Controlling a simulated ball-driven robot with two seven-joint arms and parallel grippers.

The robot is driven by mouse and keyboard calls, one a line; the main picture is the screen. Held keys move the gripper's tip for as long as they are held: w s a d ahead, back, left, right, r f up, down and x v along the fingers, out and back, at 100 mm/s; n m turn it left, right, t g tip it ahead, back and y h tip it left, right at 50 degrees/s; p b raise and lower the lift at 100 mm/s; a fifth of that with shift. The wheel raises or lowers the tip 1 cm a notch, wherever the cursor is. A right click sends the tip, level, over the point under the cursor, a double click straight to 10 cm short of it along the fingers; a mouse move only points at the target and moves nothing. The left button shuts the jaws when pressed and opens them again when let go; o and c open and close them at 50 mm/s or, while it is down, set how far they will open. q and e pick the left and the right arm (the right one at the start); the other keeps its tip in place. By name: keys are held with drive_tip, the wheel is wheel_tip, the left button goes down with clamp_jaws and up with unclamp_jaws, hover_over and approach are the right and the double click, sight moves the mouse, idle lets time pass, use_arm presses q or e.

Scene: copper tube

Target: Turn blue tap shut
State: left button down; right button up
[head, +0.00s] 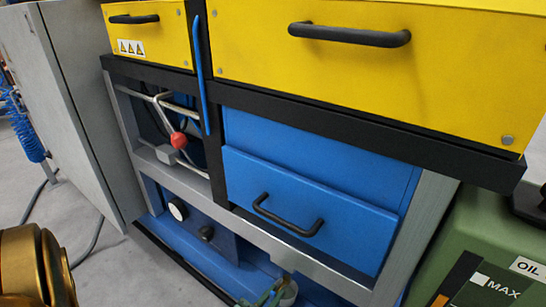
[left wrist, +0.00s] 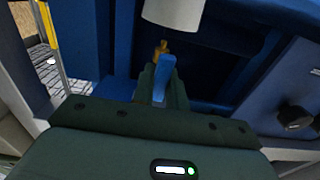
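The blue tap (left wrist: 165,72) shows in the left wrist view as an upright blue lever near a small brass fitting (left wrist: 160,47). My left gripper (left wrist: 158,88) has its dark green fingers close together on either side of the lever, and it looks shut on it. The exact contact is hard to see. In the head view my left gripper (head: 268,298) shows only in part at the bottom edge, low in front of the bench, and the blue tap cannot be made out clearly there. My right gripper is in neither view.
A pale cylinder (left wrist: 172,10) hangs just above the tap. A blue panel with a black knob (left wrist: 295,117) is to the right. The bench has yellow drawers (head: 370,75), a blue drawer (head: 330,205) and a red knob (head: 179,140). A green oil box (head: 480,240) stands at right.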

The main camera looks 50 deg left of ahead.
use_arm(q)
drive_tip(key=shift+n, duration=0.3)
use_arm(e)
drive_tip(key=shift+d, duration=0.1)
use_arm(q)
drive_tip(key=n, duration=0.2)
drive_tip(key=shift+n+p, duration=0.3)
drive_tip(key=n, duration=0.3)
drive_tip(key=shift+s+a+f+n, duration=0.1)
drive_tip(key=shift+f+n, duration=0.05)
drive_tip(key=shift+n, duration=0.15)
drive_tip(key=n, duration=0.2)
drive_tip(key=shift+n, duration=0.4)
drive_tip(key=n, duration=0.3)
drive_tip(key=shift+a+f+n, duration=0.1)
drive_tip(key=shift+f+n, duration=0.05)
drive_tip(key=shift+n, duration=0.15)
drive_tip(key=shift+f+n, duration=0.1)
drive_tip(key=shift+n, duration=2.2)
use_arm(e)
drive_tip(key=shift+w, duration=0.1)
